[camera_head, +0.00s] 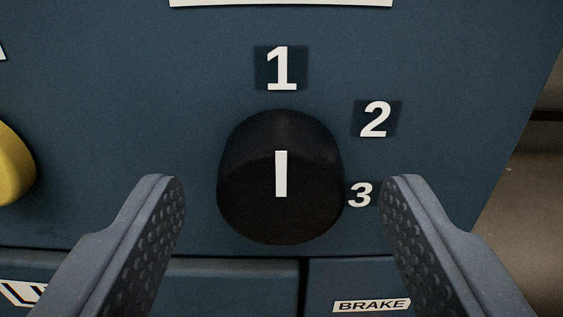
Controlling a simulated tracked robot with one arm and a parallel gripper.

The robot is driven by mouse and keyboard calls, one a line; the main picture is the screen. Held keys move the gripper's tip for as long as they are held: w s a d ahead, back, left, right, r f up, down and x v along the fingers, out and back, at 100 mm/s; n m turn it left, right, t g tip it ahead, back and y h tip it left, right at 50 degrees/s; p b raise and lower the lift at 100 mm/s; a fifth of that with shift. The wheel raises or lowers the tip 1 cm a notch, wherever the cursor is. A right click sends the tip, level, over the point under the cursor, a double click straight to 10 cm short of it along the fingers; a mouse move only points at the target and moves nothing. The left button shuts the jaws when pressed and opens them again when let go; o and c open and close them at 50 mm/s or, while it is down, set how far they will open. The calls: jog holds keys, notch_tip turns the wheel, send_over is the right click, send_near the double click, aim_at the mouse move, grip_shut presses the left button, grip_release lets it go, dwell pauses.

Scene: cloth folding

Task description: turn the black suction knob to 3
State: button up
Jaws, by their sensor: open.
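The black suction knob (281,211) sits on a dark blue panel (160,90) in the middle of the head camera view. Its white pointer line is upright, toward the number 1 (281,69) above it. The number 2 (375,119) is at its upper right and the number 3 (360,194) is close to its right side, partly near my right finger. My gripper (283,190) is open, with one finger to the left and one to the right of the knob. A gap shows between the knob and each finger in the picture.
A yellow knob-like part (14,167) is cut off at the left edge. A white label (281,3) is cut off at the top. Below is a ledge with a BRAKE label (371,305). The panel's right edge slants down, with brownish floor beyond.

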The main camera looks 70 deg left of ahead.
jog(key=shift+a, duration=0.3)
